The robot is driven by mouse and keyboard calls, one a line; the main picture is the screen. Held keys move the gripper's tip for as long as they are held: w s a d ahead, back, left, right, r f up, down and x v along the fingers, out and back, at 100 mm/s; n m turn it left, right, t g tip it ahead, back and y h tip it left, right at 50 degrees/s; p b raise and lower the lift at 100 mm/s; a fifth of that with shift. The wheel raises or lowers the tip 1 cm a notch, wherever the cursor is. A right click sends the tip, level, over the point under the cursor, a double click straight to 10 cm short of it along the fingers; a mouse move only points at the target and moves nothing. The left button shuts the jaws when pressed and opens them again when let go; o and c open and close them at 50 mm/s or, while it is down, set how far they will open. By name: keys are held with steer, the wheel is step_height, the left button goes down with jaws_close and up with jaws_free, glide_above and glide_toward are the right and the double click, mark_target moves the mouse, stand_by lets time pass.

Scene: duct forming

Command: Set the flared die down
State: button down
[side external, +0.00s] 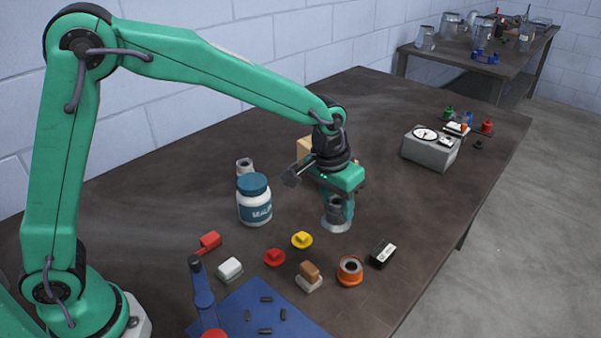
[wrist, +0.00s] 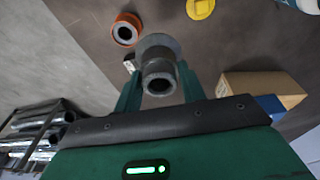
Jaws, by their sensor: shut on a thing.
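The flared die (side external: 336,219) is a grey hollow cylinder with a wide flared rim at its lower end. My gripper (side external: 339,206) is shut on its narrower upper part and holds it upright, rim down, over the brown table. The rim is at or very near the tabletop; I cannot tell whether it touches. In the wrist view the die (wrist: 159,48) sits between the two green fingers of my gripper (wrist: 158,88), with its open upper end towards the camera.
A white jar with a blue lid (side external: 254,206) stands left of the die. A grey dial box (side external: 430,150) stands right, with bare table between.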

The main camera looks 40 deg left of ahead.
steer(key=shift+s+a, duration=0.15)
steer(key=shift+a, duration=0.1)
steer(key=w+a+f, duration=0.2)
steer(key=a, duration=0.1)
steer(key=w+a+f, duration=0.2)
steer(key=w, duration=0.1)
steer(key=w+a+f, duration=0.2)
steer(key=a+f, duration=0.1)
steer(key=shift+w+a, duration=0.3)
steer(key=shift+a, duration=0.05)
steer(key=shift+f, duration=1.95)
steer(key=shift+f, duration=0.1)
steer(key=c, duration=0.8)
jaws_free()
steer(key=shift+s+f, duration=0.1)
steer(key=shift+c, duration=0.2)
